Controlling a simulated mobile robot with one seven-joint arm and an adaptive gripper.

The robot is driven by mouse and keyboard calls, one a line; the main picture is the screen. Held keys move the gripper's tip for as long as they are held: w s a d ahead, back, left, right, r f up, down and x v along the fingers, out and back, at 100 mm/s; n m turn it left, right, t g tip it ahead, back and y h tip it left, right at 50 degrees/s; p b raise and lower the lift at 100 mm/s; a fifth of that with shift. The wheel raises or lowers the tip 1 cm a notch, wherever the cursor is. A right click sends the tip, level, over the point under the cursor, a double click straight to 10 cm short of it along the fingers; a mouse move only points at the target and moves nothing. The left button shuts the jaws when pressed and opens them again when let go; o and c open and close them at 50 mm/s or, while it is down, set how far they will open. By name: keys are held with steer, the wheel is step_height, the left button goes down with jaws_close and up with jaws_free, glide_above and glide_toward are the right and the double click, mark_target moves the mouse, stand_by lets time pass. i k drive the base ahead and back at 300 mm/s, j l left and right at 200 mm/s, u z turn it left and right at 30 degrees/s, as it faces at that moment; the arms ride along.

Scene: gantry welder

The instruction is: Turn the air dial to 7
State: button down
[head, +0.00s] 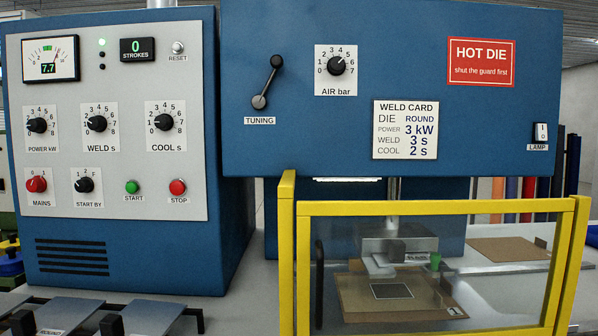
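The air dial (336,66) is a black round knob on a white numbered plate labelled AIR bar. It sits on the front of the blue upper housing, right of the tuning lever. Nothing covers the dial. My gripper is not in view.
The tuning lever (267,82) juts out left of the dial. A weld card (405,130) is at lower right. The yellow-framed guard (430,207) stands below, in front of the press. A control panel (108,190) with several knobs is at left.

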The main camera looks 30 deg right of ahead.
mark_target(335, 66)
steer(key=z, duration=1.5)
steer(key=k, duration=0.1)
